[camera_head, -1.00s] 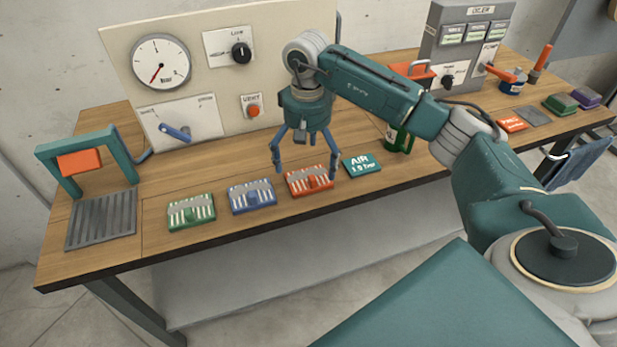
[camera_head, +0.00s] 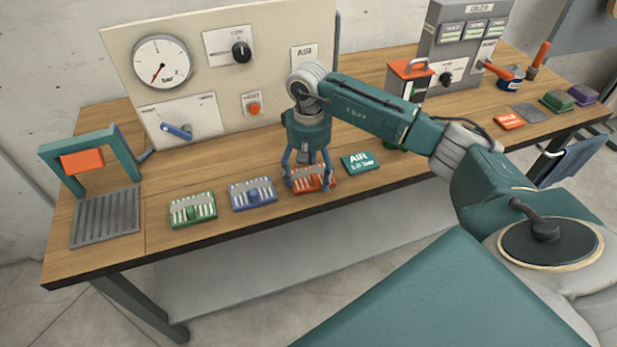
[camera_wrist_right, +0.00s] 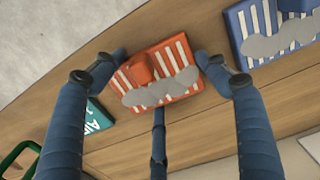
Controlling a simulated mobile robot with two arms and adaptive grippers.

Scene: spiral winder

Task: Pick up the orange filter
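The orange filter (camera_head: 318,184) is a flat block with white slats, a grey wavy band and a raised orange knob. It lies on the wooden table, right of the blue filter. My right gripper (camera_head: 309,182) is down around it. The right wrist view shows the filter (camera_wrist_right: 150,98) between my gripper's fingers (camera_wrist_right: 161,62), one at each end and a third at its lower edge. The tips are at or very near its sides; whether they press on it I cannot tell. My left gripper is not in view.
A blue filter (camera_head: 265,193) and a green filter (camera_head: 203,208) lie to the left. A teal AIR plate (camera_head: 361,163) lies close on the right. A gauge panel (camera_head: 215,75) stands behind. A teal frame (camera_head: 127,152) stands over a grey grate (camera_head: 105,218) at far left.

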